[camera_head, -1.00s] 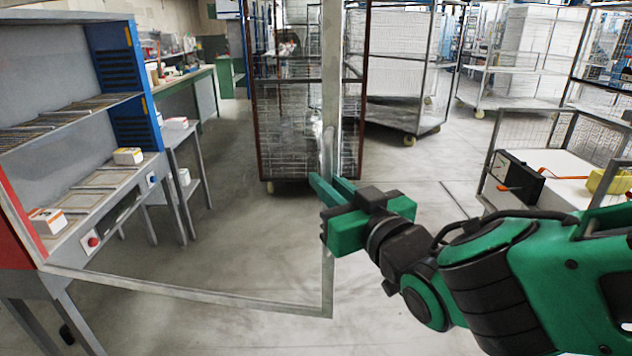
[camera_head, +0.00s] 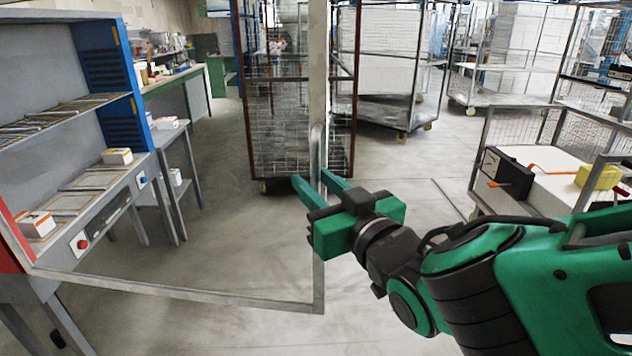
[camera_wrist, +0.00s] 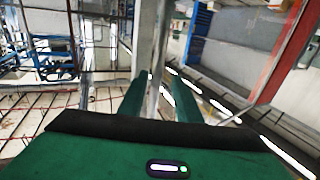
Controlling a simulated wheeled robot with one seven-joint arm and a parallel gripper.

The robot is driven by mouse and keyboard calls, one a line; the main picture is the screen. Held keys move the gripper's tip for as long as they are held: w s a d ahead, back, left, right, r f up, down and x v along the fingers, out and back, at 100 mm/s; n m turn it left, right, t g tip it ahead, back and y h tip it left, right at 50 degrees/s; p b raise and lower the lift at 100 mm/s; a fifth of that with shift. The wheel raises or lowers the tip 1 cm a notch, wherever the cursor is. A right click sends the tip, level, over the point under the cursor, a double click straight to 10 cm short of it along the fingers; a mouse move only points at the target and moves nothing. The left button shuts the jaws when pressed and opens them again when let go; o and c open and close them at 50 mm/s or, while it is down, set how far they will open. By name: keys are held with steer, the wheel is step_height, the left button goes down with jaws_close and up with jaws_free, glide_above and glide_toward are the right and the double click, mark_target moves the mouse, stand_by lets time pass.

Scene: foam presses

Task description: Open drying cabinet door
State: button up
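The drying cabinet (camera_head: 50,55) stands at the left, its shelves and interior in plain sight. Its door is a clear panel in a grey metal frame (camera_head: 175,292), swung well out from the cabinet toward the middle of the head view. The bar handle (camera_head: 316,150) is on the upright of the door's free edge. My green gripper (camera_head: 319,182) is at this handle, fingers spread on either side of it with gaps. In the wrist view the handle (camera_wrist: 156,88) stands between the two open fingers (camera_wrist: 159,100).
A wire-mesh trolley (camera_head: 298,120) stands behind the door, with more mesh trolleys at the back. At the right a mesh cart (camera_head: 540,165) holds a black box and a yellow item. Grey floor is clear between.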

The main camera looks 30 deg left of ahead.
steer(key=v, duration=1)
steer(key=shift+d, duration=0.4)
